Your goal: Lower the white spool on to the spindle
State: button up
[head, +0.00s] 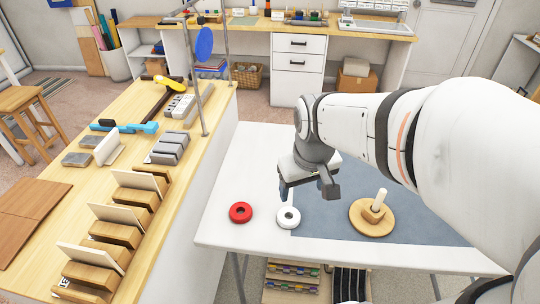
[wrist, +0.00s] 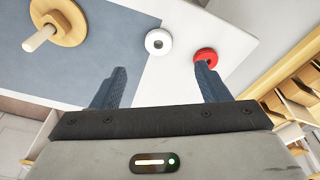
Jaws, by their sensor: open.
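The white spool (head: 288,217) is a small ring lying flat on the white table at the edge of the blue-grey mat. It also shows in the wrist view (wrist: 158,42). The spindle (head: 379,201) is a pale upright peg on a round wooden base (head: 371,222), with a wooden block at its foot, on the mat to the right of the spool. In the wrist view the peg (wrist: 39,38) is at the upper left. My gripper (head: 307,190) is open and empty, above the table behind the white spool. Both fingers show in the wrist view (wrist: 158,78).
A red spool (head: 241,212) lies left of the white one. The white table (head: 235,185) and mat (head: 333,230) are otherwise mostly clear. A long wooden bench (head: 190,145) with blocks, sheets and a metal frame stands to the left, higher than the table.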

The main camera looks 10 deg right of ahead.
aim_at(287, 218)
jog(key=o, duration=0.3)
jog(key=w+f+n+b, duration=0.1)
jog(key=w+f, duration=0.2)
jog(key=f, duration=0.1)
jog(key=w+f+n+g+b, duration=0.1)
jog(key=w+f+b, duration=0.1)
jog(key=f, duration=0.3)
jog(key=w+f+n+g+b, duration=0.1)
jog(key=w+f, duration=0.3)
jog(key=f, duration=0.1)
jog(key=shift+w+a+f+n, duration=0.25)
jog(key=shift+a+n, duration=0.05)
jog(key=shift+a, duration=0.1)
jog(key=f, duration=0.8)
jog(key=shift+w+d+b, duration=0.15)
jog(key=shift+d+b, duration=0.1)
jog(key=shift+b, duration=0.05)
jog(key=shift+c, duration=0.5)
jog(key=c, duration=0.9)
jog(key=shift+c, duration=0.2)
notch_tip(287, 218, up, 10)
